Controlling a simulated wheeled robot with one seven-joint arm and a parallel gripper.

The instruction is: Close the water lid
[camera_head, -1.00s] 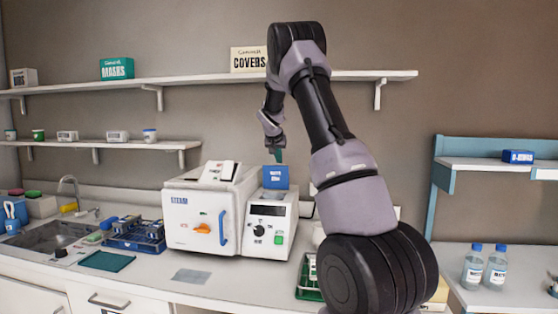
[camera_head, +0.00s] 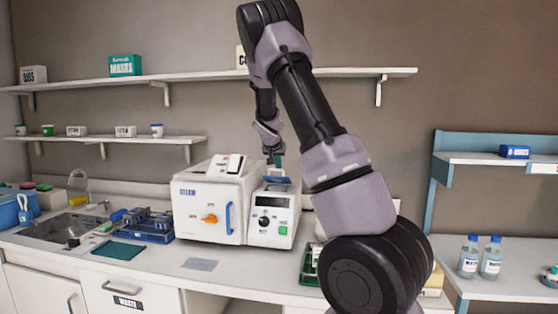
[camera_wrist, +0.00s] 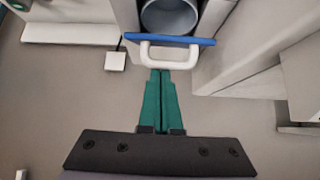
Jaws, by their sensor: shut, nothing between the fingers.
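The water lid (camera_head: 278,180) is the blue flap on top of the white unit with a dial (camera_head: 271,218). In the head view it looks short and tilted, neither upright nor flat. In the wrist view the lid (camera_wrist: 190,40) shows as a thin blue edge with a white loop handle (camera_wrist: 170,62) on the near side. Behind it is the round grey opening (camera_wrist: 168,18). My gripper (camera_head: 275,162) is just above the lid. In the wrist view its green fingers (camera_wrist: 160,73) are shut and empty, with the tips at the handle; I cannot tell whether they touch it.
The white steam unit (camera_head: 209,208) with a blue handle stands directly left. A green rack (camera_head: 310,265) is on the counter to the right, partly behind my arm. A wall shelf (camera_head: 200,80) runs behind my arm. The counter front has free room around a grey mat (camera_head: 200,264).

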